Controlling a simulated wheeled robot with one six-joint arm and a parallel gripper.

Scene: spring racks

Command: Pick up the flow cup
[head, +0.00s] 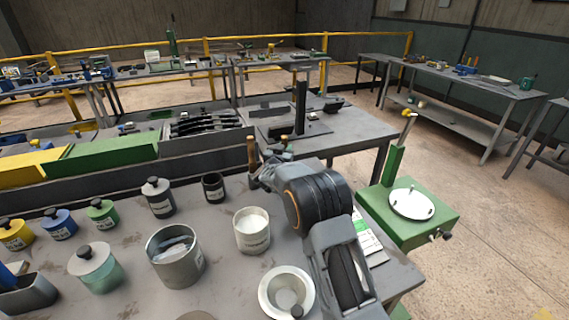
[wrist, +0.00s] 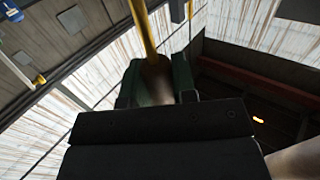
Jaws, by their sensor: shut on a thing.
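My gripper (head: 262,172) is at the far side of the grey bench, shut on a slim brown, rod-like thing (head: 252,152) that stands roughly upright in the jaws. In the wrist view, the jaws (wrist: 157,85) close around its brown part, and a yellow rod (wrist: 146,30) extends beyond them. I cannot tell for sure whether this is the flow cup. The jaws hide part of it. A wide-rimmed pale cup (head: 272,291) with a grey knob-like thing inside stands on the bench, below my gripper in the head view.
A white-filled can (head: 252,243), a large metal can (head: 158,275), a dark cup (head: 213,198) and several lidded pots crowd the bench (head: 215,295). A green stand (head: 440,222) is at the right. Another table (head: 355,135) stands behind.

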